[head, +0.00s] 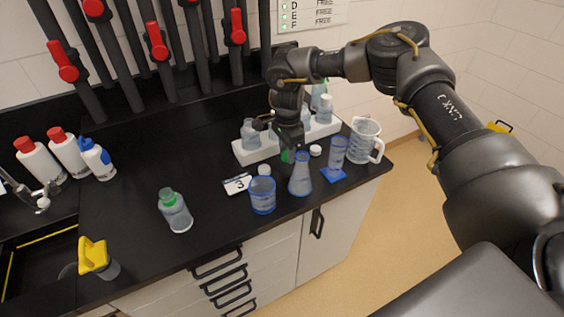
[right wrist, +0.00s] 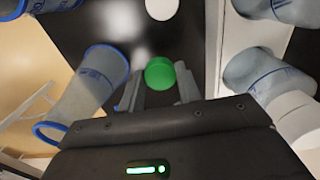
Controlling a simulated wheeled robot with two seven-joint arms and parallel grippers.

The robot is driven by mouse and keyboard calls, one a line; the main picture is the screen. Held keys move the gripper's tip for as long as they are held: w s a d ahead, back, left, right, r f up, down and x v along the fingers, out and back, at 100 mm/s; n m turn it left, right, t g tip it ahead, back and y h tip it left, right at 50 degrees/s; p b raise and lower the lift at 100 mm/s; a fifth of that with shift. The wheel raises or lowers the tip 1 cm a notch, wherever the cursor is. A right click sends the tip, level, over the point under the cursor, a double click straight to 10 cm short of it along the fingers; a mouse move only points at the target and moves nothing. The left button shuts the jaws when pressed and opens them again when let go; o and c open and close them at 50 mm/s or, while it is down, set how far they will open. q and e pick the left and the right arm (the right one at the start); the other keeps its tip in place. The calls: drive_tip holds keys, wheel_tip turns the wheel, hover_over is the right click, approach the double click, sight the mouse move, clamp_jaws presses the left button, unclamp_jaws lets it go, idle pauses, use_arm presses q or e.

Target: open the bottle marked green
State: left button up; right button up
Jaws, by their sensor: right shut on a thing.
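A clear bottle (head: 176,214) stands upright on the black bench at left of centre in the head view, with green at its neck. I cannot tell whether that green is a cap or a band. My right gripper (head: 289,153) is well to the right of this bottle, low over the bench in front of the white rack. It is shut on a round green cap (right wrist: 160,73), which shows between the fingertips in the right wrist view. A bit of this green also shows in the head view (head: 288,156). No bottle is visible under it. My left gripper is out of view.
A blue beaker (head: 262,196), a flask (head: 300,176), a cylinder (head: 335,155) and a jug (head: 364,142) stand close to the right gripper. The white rack (head: 252,152) holds several bottles. Loose white caps (head: 315,150) and a "3" card (head: 237,184) lie nearby.

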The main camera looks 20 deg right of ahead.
sight(287, 166)
drive_tip(key=shift+w+f, duration=0.1)
drive_tip(key=shift+d+f, duration=0.15)
drive_tip(key=shift+f, duration=0.05)
drive_tip(key=f+b, duration=0.1)
drive_tip(key=b, duration=0.1)
drive_tip(key=f+b, duration=0.1)
drive_tip(key=f, duration=0.1)
drive_tip(key=shift+w+f+b, duration=0.3)
drive_tip(key=shift+w+b, duration=0.05)
drive_tip(key=shift+w, duration=0.05)
drive_tip(key=shift+d+f, duration=0.1)
drive_tip(key=shift+f, duration=0.1)
drive_tip(key=shift+s+r, duration=0.1)
drive_tip(key=shift+r, duration=0.15)
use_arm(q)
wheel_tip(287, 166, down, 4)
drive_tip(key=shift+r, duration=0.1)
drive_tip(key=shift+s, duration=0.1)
use_arm(e)
drive_tip(key=shift+f, duration=0.1)
drive_tip(key=o, duration=1.1)
drive_tip(key=shift+f, duration=0.1)
